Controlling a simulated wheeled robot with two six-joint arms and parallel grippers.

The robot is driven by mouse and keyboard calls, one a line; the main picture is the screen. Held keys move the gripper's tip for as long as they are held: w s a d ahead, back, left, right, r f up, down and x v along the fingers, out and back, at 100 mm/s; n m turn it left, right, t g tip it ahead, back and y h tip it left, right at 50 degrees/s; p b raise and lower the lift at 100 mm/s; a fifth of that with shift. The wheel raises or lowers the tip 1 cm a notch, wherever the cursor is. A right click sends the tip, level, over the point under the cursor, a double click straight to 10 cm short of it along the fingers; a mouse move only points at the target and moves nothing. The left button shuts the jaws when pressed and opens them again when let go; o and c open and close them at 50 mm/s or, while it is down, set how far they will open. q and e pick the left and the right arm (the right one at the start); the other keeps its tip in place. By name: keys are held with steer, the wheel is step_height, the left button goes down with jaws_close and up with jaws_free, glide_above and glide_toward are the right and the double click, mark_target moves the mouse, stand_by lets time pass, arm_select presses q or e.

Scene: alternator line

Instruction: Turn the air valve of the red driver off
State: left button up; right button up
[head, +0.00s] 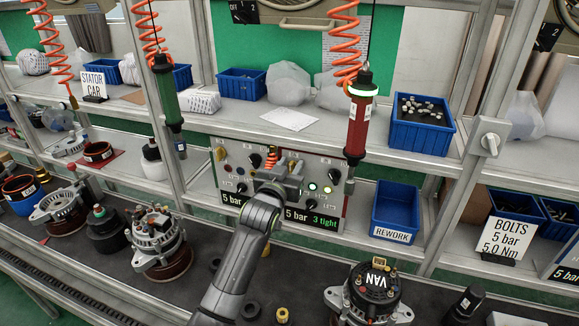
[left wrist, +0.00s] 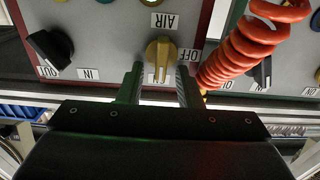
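The red driver (head: 357,118) hangs upright with a lit green ring at its top. Below it is the control panel (head: 325,172), showing "5 bar" and "3 tight". In the left wrist view, which is upside down, the yellow air valve (left wrist: 161,50) sits in a red-edged panel, near the labels AIR and OFF. Its handle stands vertical, with OFF to its right. My left gripper (head: 285,172) is at the panel and hides this valve in the head view. Its two fingers (left wrist: 160,82) are open, one on either side of the handle's lower end; contact cannot be told. My right gripper is not in view.
An orange coiled hose (left wrist: 250,45) hangs close to the right finger in the wrist view. A black knob (left wrist: 50,48) is at the left. The green driver (head: 166,90) hangs left of the panels. Alternators (head: 375,292) stand on the line below.

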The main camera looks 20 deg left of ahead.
arm_select(q)
jaws_close()
steer(key=shift+n, duration=0.4)
steer(key=n, duration=0.1)
steer(key=n+p, duration=0.1)
steer(key=shift+a+n, duration=0.3)
steer(key=shift+n, duration=0.1)
steer(key=n, duration=0.3)
steer(key=shift+a+f+n+p, duration=0.1)
steer(key=shift+a+n+p, duration=0.15)
steer(key=shift+n+p, duration=0.05)
steer(key=n, duration=0.5)
steer(key=shift+a+f, duration=0.3)
steer(key=shift+f, duration=0.1)
steer(key=n, duration=0.5)
steer(key=shift+f+n, duration=0.4)
